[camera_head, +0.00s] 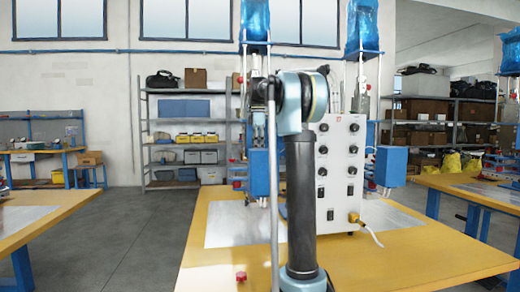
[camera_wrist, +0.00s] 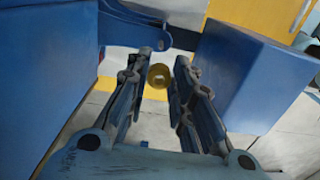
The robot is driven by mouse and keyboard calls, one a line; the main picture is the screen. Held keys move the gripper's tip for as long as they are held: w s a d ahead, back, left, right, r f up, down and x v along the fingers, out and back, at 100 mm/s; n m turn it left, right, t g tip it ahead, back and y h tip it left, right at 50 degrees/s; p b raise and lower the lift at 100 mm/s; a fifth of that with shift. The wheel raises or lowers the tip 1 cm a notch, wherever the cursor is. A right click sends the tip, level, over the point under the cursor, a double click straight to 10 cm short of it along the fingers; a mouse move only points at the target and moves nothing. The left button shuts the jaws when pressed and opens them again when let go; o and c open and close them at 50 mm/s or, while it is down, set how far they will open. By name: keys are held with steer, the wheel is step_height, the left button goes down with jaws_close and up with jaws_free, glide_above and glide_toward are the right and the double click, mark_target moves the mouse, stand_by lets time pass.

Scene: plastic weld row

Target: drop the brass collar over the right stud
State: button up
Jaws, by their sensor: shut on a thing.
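In the wrist view my gripper (camera_wrist: 163,66) is shut on the brass collar (camera_wrist: 158,77), a small gold ring held between the fingertips. The collar's hole faces the camera. Blue machine parts flank the gripper: a large blue body (camera_wrist: 45,70) on the left and a blue block (camera_wrist: 240,75) on the right. I cannot make out the right stud in either view.
A yellow table (camera_head: 425,250) carries a grey control box (camera_head: 340,170) with knobs and a cable. Blue press columns (camera_head: 258,150) stand behind my arm, with another blue press (camera_head: 390,167) to the right. A red knob (camera_head: 241,276) sits near the front. Open floor lies left.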

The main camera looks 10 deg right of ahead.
steer(key=shift+d+f, duration=0.25)
steer(key=shift+f, duration=1)
steer(key=shift+d+f, duration=0.2)
steer(key=shift+f, duration=1)
steer(key=shift+f, duration=0.2)
steer(key=shift+s+f, duration=0.1)
steer(key=shift+f, duration=0.6)
steer(key=shift+f, duration=1.3)
stand_by(1.2)
steer(key=o, duration=1.4)
steer(key=shift+o, duration=0.2)
